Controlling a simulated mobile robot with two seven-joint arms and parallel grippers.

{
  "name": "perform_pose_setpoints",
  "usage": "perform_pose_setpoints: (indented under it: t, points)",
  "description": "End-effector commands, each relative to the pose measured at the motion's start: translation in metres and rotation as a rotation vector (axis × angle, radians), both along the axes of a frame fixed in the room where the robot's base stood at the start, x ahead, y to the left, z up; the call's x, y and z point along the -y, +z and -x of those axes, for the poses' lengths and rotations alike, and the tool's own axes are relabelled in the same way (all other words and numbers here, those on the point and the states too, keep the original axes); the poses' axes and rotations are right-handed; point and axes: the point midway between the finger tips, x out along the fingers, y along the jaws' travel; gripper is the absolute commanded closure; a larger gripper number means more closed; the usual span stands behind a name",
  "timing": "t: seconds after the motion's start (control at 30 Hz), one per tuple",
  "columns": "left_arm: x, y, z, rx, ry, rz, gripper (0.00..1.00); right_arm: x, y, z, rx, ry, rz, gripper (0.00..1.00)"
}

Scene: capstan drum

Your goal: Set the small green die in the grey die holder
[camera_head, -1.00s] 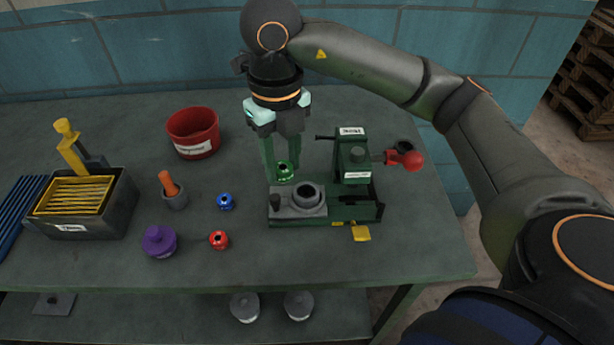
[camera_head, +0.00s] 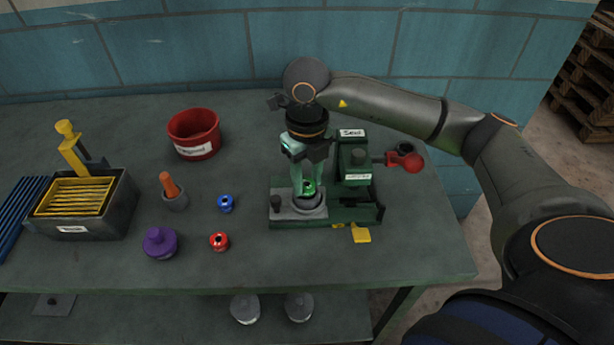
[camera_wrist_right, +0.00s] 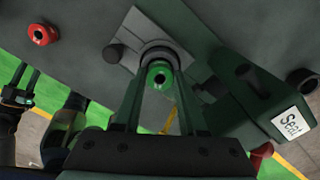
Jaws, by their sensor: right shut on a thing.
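The small green die (camera_head: 308,188) is between the fingers of my right gripper (camera_head: 306,184), which is shut on it. The die is right over the round opening of the grey die holder (camera_head: 310,207), which sits on a grey plate on the green machine. In the right wrist view the green die (camera_wrist_right: 159,74) shows between the fingertips, in front of the holder's dark ring (camera_wrist_right: 158,54). I cannot tell how far the die is inside the ring. My left gripper is not in the head view.
The green machine (camera_head: 356,160) with a red-knobbed lever (camera_head: 405,160) stands just right of the holder. A blue die (camera_head: 226,203), a red die (camera_head: 219,241), a purple knobbed piece (camera_head: 160,242) and a red bucket (camera_head: 194,134) are to the left. The table front is clear.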

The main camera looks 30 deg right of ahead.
Motion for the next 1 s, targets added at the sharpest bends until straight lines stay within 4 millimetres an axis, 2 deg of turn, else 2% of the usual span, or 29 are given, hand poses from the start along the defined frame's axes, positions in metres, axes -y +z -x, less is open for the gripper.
perform_pose_setpoints:
  t: [0.53, 0.57, 0.8, 1.0]
  points:
    - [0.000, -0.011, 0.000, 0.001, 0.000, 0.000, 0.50, 0.000, -0.012, 0.000, 0.000, 0.000, 0.000, 1.00]
    - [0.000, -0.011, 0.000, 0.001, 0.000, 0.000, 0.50, 0.000, -0.012, 0.000, -0.001, 0.000, 0.000, 0.58]
    - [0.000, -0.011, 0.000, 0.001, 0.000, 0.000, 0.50, -0.001, -0.013, 0.001, -0.003, 0.001, -0.001, 0.31]
    - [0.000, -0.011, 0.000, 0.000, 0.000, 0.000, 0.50, -0.001, -0.013, 0.001, -0.004, 0.001, -0.002, 0.29]
